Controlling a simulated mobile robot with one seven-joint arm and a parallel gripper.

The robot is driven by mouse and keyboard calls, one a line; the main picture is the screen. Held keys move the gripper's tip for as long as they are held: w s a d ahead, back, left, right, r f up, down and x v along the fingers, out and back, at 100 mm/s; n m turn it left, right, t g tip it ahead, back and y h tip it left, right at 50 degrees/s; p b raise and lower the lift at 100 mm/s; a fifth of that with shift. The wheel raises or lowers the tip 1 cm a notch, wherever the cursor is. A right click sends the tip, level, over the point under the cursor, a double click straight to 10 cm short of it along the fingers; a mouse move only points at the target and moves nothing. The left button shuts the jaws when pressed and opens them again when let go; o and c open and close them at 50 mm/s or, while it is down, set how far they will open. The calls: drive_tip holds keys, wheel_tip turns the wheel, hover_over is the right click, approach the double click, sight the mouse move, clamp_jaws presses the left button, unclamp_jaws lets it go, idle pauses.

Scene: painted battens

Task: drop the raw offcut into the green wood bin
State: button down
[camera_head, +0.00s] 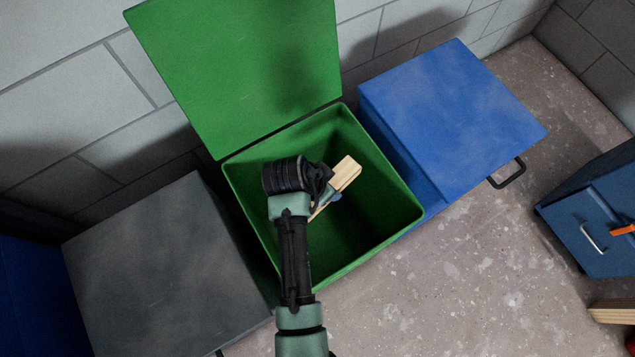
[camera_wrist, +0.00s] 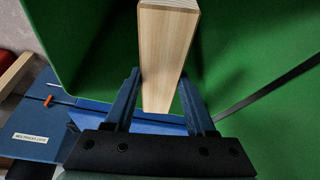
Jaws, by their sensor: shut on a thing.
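The raw offcut is a short pale wood block (camera_head: 346,174), held over the opening of the green wood bin (camera_head: 400,191). The bin's green lid (camera_head: 235,70) stands open against the wall. My gripper (camera_head: 331,194) is shut on the offcut. In the wrist view the two blue fingers of my gripper (camera_wrist: 160,100) press on both sides of the offcut (camera_wrist: 165,50), with green bin surfaces behind it. My wrist hides part of the bin's inside and the offcut's near end. I cannot tell how far the offcut is above the bin floor.
A closed blue bin (camera_head: 450,105) with a black handle stands right of the green bin. A closed grey bin (camera_head: 165,265) stands to its left. A blue cabinet (camera_head: 595,225) is at the far right. Speckled floor (camera_head: 450,290) lies open in front.

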drive_tip(key=shift+f+b, duration=0.45)
drive_tip(key=shift+f, duration=0.35)
drive_tip(key=shift+c, duration=0.8)
unclamp_jaws()
drive_tip(key=p+v, duration=0.3)
drive_tip(key=v, duration=1)
drive_tip(key=shift+a, duration=0.1)
